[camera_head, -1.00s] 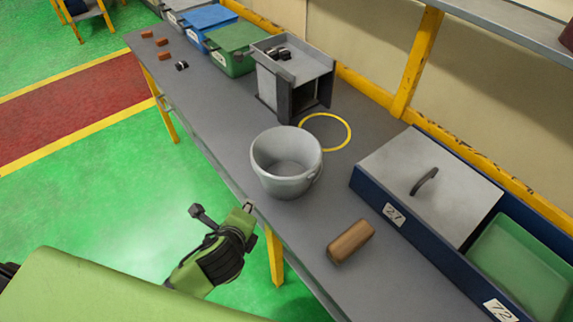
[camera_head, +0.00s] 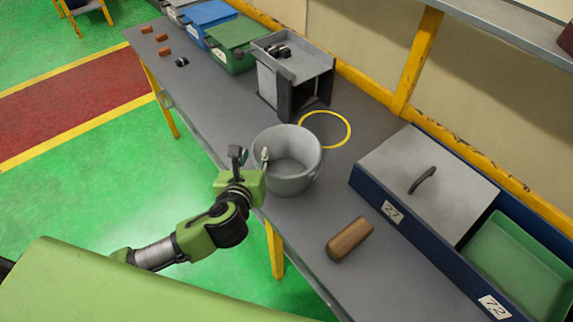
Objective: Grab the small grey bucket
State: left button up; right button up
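The small grey bucket (camera_head: 296,160) stands upright and empty on the grey workbench (camera_head: 215,125), near its front edge. My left gripper (camera_head: 250,157) is at the bucket's left side, fingers pointing up and spread apart. One finger is close to the bucket's left rim and overlaps it in the picture; I cannot tell whether it touches. The other finger is farther left, outside the bucket. Nothing is held between the fingers. My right gripper is not in view.
A brown block (camera_head: 349,239) lies right of the bucket. A yellow ring (camera_head: 346,121) lies behind it. A grey metal stand (camera_head: 290,80) is behind left. A blue case (camera_head: 362,186) with a grey lid and a green tray (camera_head: 515,265) fill the right side.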

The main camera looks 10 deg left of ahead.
aim_at(260, 145)
pick_arm(q)
jog(key=shift+p+x, duration=0.75)
jog(key=shift+x, duration=1.95)
jog(key=shift+d+f, duration=0.1)
jog(key=shift+f, duration=0.05)
jog(key=shift+s, duration=0.1)
grip_shut()
